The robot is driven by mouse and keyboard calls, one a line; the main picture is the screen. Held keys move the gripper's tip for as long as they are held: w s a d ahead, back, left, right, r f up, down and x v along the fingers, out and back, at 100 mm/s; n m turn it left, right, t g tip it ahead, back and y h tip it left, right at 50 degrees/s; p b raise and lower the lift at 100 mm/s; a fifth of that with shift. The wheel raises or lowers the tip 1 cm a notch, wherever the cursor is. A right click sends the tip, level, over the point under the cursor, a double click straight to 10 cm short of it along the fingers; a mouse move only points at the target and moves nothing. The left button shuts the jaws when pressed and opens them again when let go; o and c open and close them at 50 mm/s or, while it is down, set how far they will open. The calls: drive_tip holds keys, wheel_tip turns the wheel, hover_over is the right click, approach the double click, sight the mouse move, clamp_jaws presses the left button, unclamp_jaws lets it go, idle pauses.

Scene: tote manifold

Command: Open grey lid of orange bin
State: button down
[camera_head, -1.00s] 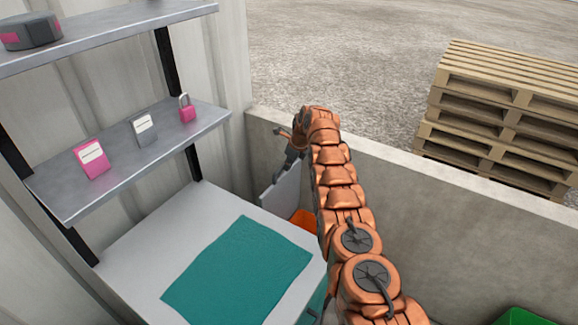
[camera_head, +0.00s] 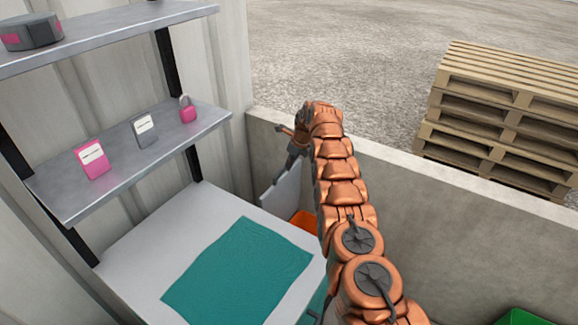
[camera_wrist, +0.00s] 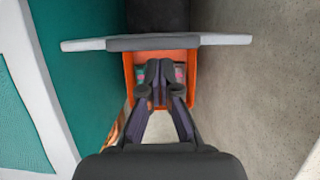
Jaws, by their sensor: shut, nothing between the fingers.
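The orange bin (camera_head: 306,221) stands beside the far right side of the white table, mostly hidden behind my arm. Its grey lid (camera_head: 281,192) is raised and steeply tilted. In the wrist view the lid (camera_wrist: 82,45) shows nearly edge-on across the bin's far side, and the orange bin (camera_wrist: 129,75) is open below it, with small pink and dark items inside. My gripper (camera_head: 285,174) is by the lid in the head view. In the wrist view my gripper (camera_wrist: 159,82) is shut and empty, its fingertips over the bin opening. Whether it touches the lid I cannot tell.
The white table (camera_head: 140,235) carries a teal mat (camera_head: 238,270). A grey shelf (camera_head: 110,165) with pink and grey items stands left. A low concrete wall (camera_head: 420,210) runs behind the bin. Pallets (camera_head: 500,120) lie beyond it. A green container (camera_head: 525,318) is at the lower right.

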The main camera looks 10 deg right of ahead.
drive_tip(key=v, duration=1)
drive_tip(key=s+a+r+n+g, duration=0.1)
drive_tip(key=s+a+r+n, duration=0.3)
drive_tip(key=s+r+n, duration=0.45)
drive_tip(key=s+a+r+n+g, duration=0.1)
drive_tip(key=s+r+n, duration=0.2)
drive_tip(key=s, duration=0.6)
drive_tip(key=s+a+r+n+g, duration=0.1)
drive_tip(key=s+a+r+n, duration=0.2)
drive_tip(key=s, duration=0.6)
drive_tip(key=s+d+f+n+h, duration=0.1)
drive_tip(key=s+n, duration=0.5)
drive_tip(key=s, duration=1.2)
drive_tip(key=s+d+f+n+g+h, duration=0.1)
drive_tip(key=s+d+n, duration=0.3)
drive_tip(key=s, duration=1.5)
drive_tip(key=shift+d+f+n+g+h, duration=0.2)
drive_tip(key=shift+f+n+g+h, duration=0.15)
drive_tip(key=shift+f+n, duration=0.6)
drive_tip(key=shift+r, duration=0.25)
